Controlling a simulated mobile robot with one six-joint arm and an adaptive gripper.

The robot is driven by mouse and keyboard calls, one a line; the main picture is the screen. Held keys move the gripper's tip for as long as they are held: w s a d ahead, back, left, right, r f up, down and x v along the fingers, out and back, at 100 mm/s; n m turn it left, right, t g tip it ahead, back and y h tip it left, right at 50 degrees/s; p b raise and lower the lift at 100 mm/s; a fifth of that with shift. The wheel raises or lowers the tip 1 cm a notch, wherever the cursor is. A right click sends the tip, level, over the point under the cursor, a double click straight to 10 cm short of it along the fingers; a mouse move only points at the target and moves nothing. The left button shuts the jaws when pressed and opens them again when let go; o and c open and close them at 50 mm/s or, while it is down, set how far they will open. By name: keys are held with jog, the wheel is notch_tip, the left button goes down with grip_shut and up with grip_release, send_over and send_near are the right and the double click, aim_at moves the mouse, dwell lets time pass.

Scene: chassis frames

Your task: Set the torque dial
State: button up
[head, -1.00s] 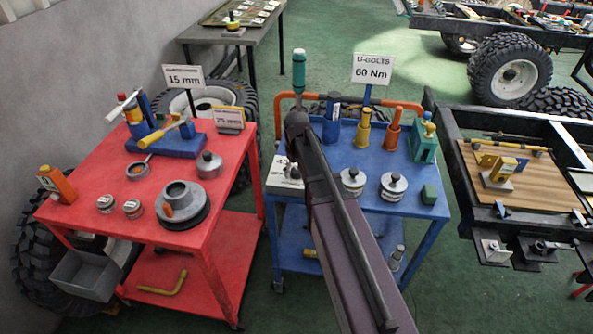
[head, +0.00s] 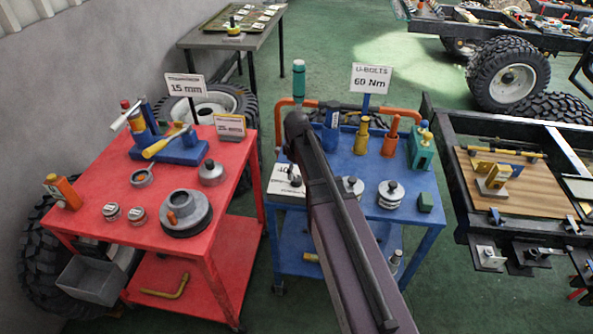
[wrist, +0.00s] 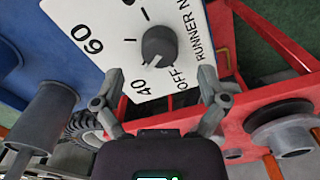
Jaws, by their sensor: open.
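The torque dial (wrist: 159,46) is a round dark knob on a white plate (wrist: 110,25). In the wrist view the plate reads 40, 60, OFF and RUNNER N, partly cut off. In the head view the plate (head: 279,190) lies at the left front of the blue cart, with the dial (head: 296,180) beside my arm. My gripper (wrist: 161,78) is open and empty, its fingertips apart on either side just below the knob in the wrist picture, not touching it. In the head view my arm hides the gripper.
A sign (head: 371,78) above the blue cart (head: 345,145) reads U-BOLTS 60 Nm. Capped weights (head: 391,194), coloured sockets (head: 362,136) and a teal-handled tool (head: 299,75) stand around my arm. A red cart (head: 115,235) with parts is at left, a chassis frame at right.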

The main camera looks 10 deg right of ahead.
aim_at(296, 178)
jog(key=shift+r+p, duration=4.8)
jog(key=shift+r, duration=0.35)
jog(key=s+f+m+b, duration=0.4)
jog(key=s, duration=0.4)
jog(key=s+f+m+b, duration=0.4)
jog(key=s+m, duration=0.1)
jog(key=s, duration=0.4)
